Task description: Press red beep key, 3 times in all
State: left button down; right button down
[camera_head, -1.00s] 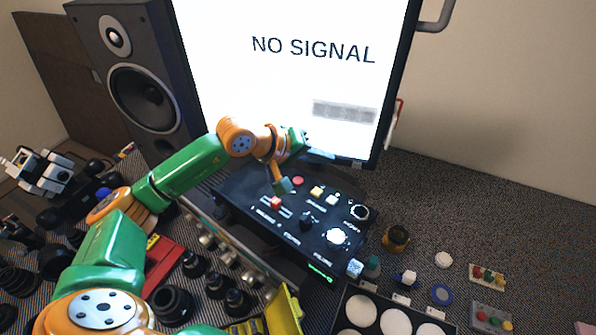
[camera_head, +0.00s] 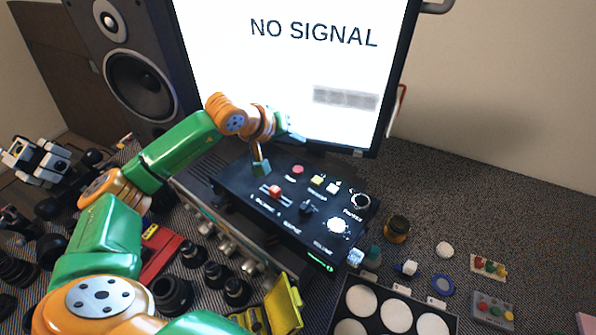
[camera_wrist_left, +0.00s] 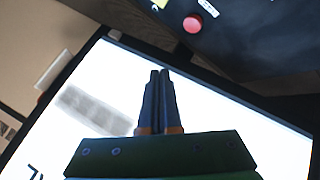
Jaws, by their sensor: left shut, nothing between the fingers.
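The red beep key (camera_head: 298,169) is a round red button near the back of the black control panel (camera_head: 238,184). It also shows in the left wrist view (camera_wrist_left: 192,24), ahead and slightly right of the fingertips. My right gripper is not in view.
A yellow key (camera_head: 317,180) and a white key (camera_head: 333,188) sit right of the red key. A red slider cap (camera_head: 274,190) is nearer the front. The screen (camera_head: 290,80) reading "NO SIGNAL" stands close behind the panel. A speaker (camera_head: 140,80) is at left.

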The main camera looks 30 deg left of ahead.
pick_arm(q)
jog(key=b, duration=0.4)
send_over(295, 172)
notch_tip(295, 172, down, 6)
jog(key=shift+f+b, duration=0.4)
jog(key=shift+b, duration=0.05)
jog(key=shift+f, duration=0.1)
dwell(1.2)
jog(key=shift+d+f+b, duration=0.1)
jog(key=shift+f+b, duration=0.25)
jog(key=shift+b, duration=0.25)
jog(key=shift+f+b, duration=0.4)
jog(key=shift+b, duration=0.1)
dwell(0.3)
dwell(0.4)
jog(key=shift+r+p, duration=0.55)
jog(key=shift+r, duration=0.3)
jog(key=shift+r, duration=0.1)
